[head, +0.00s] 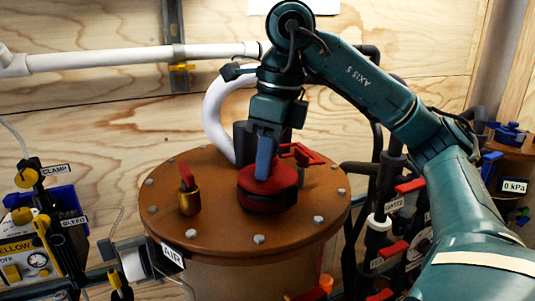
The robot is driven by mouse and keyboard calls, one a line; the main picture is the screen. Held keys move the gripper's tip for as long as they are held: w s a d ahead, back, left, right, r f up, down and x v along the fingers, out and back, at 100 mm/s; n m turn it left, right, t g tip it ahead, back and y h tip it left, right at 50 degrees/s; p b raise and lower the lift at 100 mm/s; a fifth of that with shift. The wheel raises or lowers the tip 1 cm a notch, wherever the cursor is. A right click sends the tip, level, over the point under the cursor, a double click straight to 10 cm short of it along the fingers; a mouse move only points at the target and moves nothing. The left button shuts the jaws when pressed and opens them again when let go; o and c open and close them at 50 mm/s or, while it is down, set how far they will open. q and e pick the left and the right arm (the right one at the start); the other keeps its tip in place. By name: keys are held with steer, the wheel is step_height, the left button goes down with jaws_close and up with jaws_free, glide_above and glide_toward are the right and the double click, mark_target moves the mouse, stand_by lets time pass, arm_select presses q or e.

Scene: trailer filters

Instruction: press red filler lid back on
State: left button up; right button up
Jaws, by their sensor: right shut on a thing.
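The red filler lid (267,199) is on top of the brown round tank cover (215,222), right of its middle. It looks level and seated at the filler place, but its underside is hidden, so I cannot tell if it is fully down. My right gripper (265,172) comes down from above, with its blue finger at the lid's top. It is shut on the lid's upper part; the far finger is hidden. My left gripper is not in view.
A brass valve with a red handle (188,190) stands on the cover left of the lid. A red lever (302,154) is close behind on the right. A white pipe (219,115) bends down behind. Red-handled valves (393,248) stand at right, a yellow pump box (22,265) at left.

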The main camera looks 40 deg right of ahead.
stand_by(0.3)
stand_by(0.6)
steer(key=o, duration=1.6)
steer(key=shift+c, duration=0.2)
step_height(320, 180, up, 2)
steer(key=p, duration=0.3)
steer(key=shift+r, duration=2.5)
steer(key=shift+c, duration=0.5)
